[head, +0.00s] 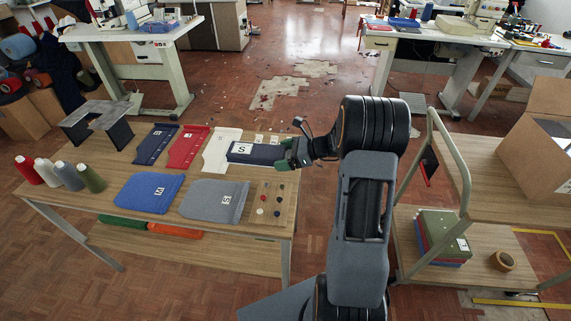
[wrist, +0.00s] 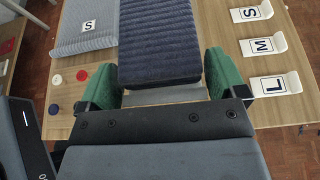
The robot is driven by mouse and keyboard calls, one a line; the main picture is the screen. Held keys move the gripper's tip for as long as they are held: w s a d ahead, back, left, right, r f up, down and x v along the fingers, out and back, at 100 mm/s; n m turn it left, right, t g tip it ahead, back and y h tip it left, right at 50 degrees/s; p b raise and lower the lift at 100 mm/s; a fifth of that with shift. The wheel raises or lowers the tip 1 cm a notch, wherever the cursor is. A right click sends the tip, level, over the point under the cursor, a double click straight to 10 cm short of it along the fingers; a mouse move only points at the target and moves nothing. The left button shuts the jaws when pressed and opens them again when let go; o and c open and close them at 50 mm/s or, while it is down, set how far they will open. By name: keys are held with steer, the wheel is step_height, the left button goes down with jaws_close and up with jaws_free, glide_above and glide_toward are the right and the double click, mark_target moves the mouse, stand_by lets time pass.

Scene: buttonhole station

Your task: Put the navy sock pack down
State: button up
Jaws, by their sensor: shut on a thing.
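The navy sock pack (head: 262,153) is a flat, ribbed, dark blue block with a white S label near its far end. My gripper (head: 290,157) is shut on its near end, at the table's right side. In the wrist view, the pack (wrist: 160,45) lies between the two green finger pads of my gripper (wrist: 160,85) and points away from me. It is over the wooden table (head: 140,205), beside the white folded garment (head: 220,150). I cannot tell whether its underside touches the table.
Size cards S, M and L (wrist: 275,83) stand close to the right finger. A grey folded garment (head: 215,200) and a button board (head: 275,205) lie nearer. Red (head: 187,148) and blue (head: 150,193) garments lie further left. A trolley (head: 500,170) stands at right.

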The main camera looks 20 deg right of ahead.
steer(key=shift+w+d+f, duration=0.3)
steer(key=shift+f, duration=0.3)
steer(key=shift+w+d+f, duration=0.3)
steer(key=shift+f, duration=1.6)
steer(key=shift+f+b, duration=0.15)
steer(key=shift+b, duration=0.2)
steer(key=o, duration=0.5)
steer(key=shift+f, duration=0.1)
steer(key=shift+o, duration=1)
